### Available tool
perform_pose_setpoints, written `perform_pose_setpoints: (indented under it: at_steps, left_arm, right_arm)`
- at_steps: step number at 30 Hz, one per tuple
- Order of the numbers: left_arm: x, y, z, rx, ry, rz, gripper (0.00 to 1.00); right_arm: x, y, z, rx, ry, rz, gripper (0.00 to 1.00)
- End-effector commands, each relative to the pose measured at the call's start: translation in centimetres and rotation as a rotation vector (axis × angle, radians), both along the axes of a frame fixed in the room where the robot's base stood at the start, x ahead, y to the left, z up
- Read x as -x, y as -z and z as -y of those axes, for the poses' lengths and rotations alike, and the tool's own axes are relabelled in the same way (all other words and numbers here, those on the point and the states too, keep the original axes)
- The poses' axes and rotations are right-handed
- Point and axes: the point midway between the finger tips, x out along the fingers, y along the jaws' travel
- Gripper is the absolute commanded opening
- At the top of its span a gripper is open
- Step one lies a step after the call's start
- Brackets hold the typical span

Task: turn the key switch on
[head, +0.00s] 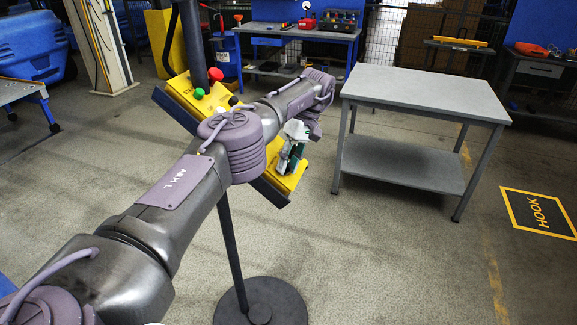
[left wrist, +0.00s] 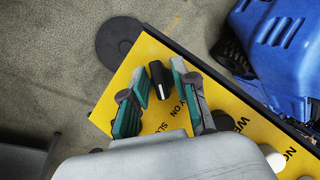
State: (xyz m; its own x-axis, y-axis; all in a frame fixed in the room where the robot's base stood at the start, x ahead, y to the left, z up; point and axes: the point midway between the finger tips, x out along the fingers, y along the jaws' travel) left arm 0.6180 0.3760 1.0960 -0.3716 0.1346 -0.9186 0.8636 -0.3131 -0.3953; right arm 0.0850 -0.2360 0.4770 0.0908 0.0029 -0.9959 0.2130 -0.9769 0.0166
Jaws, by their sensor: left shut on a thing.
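A yellow control panel (head: 178,90) stands tilted on a dark post with a round base. It fills the middle of the left wrist view (left wrist: 236,104). The key switch, a black knob with a white line (left wrist: 160,82), sits near one end of the panel, with partly hidden lettering beside it. My left gripper (head: 287,160) is at the panel's lower right end, its green-and-grey fingers shut on the knob, one on each side, in the left wrist view (left wrist: 157,88). In the head view the gripper hides the knob. My right gripper is not in view.
The panel also bears a red knob (head: 215,75), a green knob (head: 198,94) and a black knob (head: 233,100). A grey table (head: 425,90) stands to the right, with clear floor around it. A floor mark reading HOOK (head: 541,210) lies at the far right.

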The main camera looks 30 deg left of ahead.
Motion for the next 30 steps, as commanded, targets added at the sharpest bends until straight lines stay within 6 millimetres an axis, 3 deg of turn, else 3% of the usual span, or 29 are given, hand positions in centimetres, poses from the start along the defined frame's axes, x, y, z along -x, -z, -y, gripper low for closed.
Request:
perform_pose_setpoints:
  at_steps: [16, 17, 18, 30]
  left_arm:
    - [-0.01, 0.01, -0.01, 0.002, 0.013, -0.009, 0.0]
    - [-0.01, 0.01, -0.01, 0.002, 0.013, -0.009, 0.33]
    - [-0.01, 0.01, -0.01, 0.002, 0.013, -0.009, 0.38]
    - [0.0, 0.02, -0.01, 0.001, 0.012, -0.009, 0.38]
  right_arm:
    - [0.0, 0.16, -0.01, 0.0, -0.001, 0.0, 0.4]
    - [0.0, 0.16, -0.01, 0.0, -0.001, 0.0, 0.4]
    - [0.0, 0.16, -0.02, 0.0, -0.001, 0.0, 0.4]
    - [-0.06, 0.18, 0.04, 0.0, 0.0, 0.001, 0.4]
